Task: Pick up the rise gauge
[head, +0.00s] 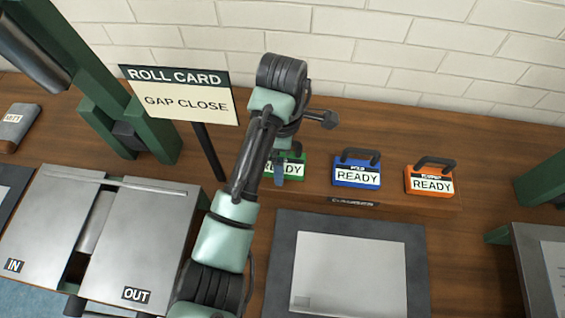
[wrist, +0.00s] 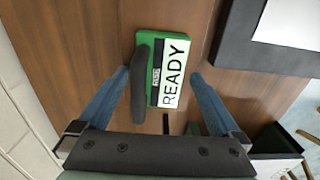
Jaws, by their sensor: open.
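A green block (wrist: 153,40) with a black handle (wrist: 139,85) and a white READY label lies under my gripper. Its small name label is too small to read surely, so I cannot tell whether it is the rise gauge. My gripper (wrist: 160,76) is open, with one blue finger on each side of the block and handle. I cannot tell whether they touch. In the head view my arm and gripper (head: 279,172) partly cover the green block (head: 299,161). A blue READY block (head: 357,183) and an orange READY block (head: 430,193) stand to its right, both with black handles.
A ROLL CARD sign (head: 180,95) on a post stands left of my arm. A dark-framed grey panel (head: 410,275) lies in front of the blocks. Metal IN and OUT plates (head: 150,240) are at the left. A brick wall (head: 400,60) is behind.

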